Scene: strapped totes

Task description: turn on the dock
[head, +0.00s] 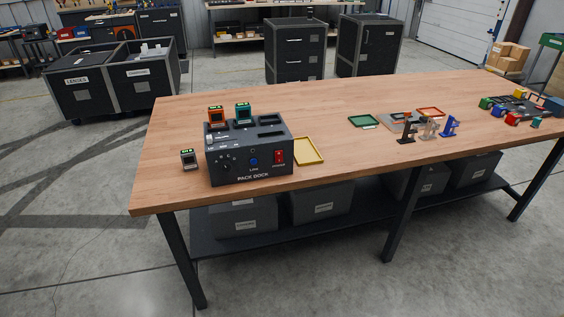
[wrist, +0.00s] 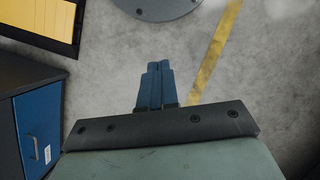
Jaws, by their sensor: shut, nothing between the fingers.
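The dock (head: 248,157) is a dark box labelled "PACK DOCK" near the left end of the wooden table. Its front has a red switch (head: 279,157) at the right, a blue button (head: 253,162) in the middle and a dark knob (head: 226,161) at the left. An orange pack (head: 215,116) and a teal pack (head: 243,112) stand in its top; other slots look empty. A grey pack (head: 188,159) stands on the table left of the dock. My gripper (wrist: 158,66) shows only in the wrist view, shut and empty above the floor, with no dock in that view.
A yellow tray (head: 309,151) lies right of the dock. A green tray (head: 364,121), small stands (head: 428,128) and coloured blocks (head: 512,118) lie further right on the table (head: 340,170). In the wrist view, a blue-fronted cabinet (wrist: 38,128) is at the left.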

